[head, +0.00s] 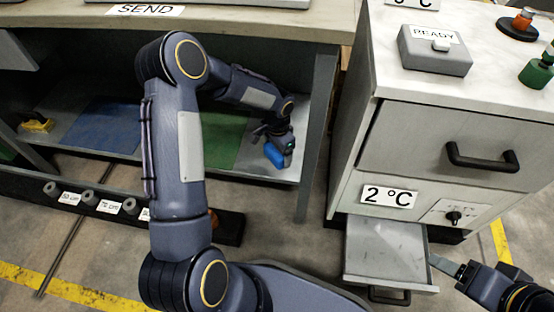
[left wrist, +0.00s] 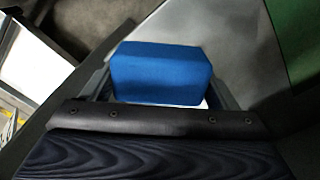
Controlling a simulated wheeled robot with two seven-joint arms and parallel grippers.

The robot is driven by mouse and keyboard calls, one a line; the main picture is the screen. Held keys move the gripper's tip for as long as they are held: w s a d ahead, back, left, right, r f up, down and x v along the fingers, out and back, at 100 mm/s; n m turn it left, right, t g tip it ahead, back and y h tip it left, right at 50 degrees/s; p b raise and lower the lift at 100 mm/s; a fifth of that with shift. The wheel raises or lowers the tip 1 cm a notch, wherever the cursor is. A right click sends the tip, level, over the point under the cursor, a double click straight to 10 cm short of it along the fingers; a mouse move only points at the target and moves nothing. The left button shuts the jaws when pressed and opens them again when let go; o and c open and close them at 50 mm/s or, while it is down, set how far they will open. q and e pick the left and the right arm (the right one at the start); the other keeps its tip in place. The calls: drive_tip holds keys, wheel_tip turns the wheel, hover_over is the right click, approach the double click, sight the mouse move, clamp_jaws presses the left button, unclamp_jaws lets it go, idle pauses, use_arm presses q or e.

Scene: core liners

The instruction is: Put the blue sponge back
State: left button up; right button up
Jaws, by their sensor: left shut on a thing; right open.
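The blue sponge (head: 275,156) is in my left gripper (head: 281,150), at the shelf under the bench, to the right of the green mat (head: 226,140). In the left wrist view the blue sponge (left wrist: 160,75) sits between the two fingers of my left gripper (left wrist: 160,92), with bare grey shelf beyond it. I cannot tell whether the sponge touches the shelf. My right gripper (head: 452,268) is open at the lower right, with one finger close to the open drawer (head: 385,252); its other finger is hard to make out.
A blue mat (head: 103,127) and a yellow object (head: 37,125) are on the shelf further left. A bench leg (head: 318,130) stands just right of my left gripper. The cabinet (head: 440,120) has its lower drawer pulled out. A grey box (head: 434,50) labelled READY is on top.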

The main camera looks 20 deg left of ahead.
sight(277, 156)
use_arm(q)
drive_tip(key=shift+w+a+f+b, duration=0.35)
drive_tip(key=shift+w+f, duration=0.25)
drive_tip(key=shift+f, duration=0.3)
drive_tip(key=shift+w+a+f+b, duration=0.1)
drive_tip(key=shift+f+b, duration=0.25)
drive_tip(key=shift+f, duration=0.5)
drive_tip(key=shift+w+a+f+b, duration=0.1)
drive_tip(key=shift+f+b, duration=0.2)
drive_tip(key=shift+f, duration=0.55)
drive_tip(key=shift+f, duration=0.1)
drive_tip(key=o, duration=0.8)
wheel_tip(277, 156, up, 8)
drive_tip(key=p, duration=0.3)
drive_tip(key=shift+f, duration=0.1)
drive_tip(key=shift+f, duration=0.1)
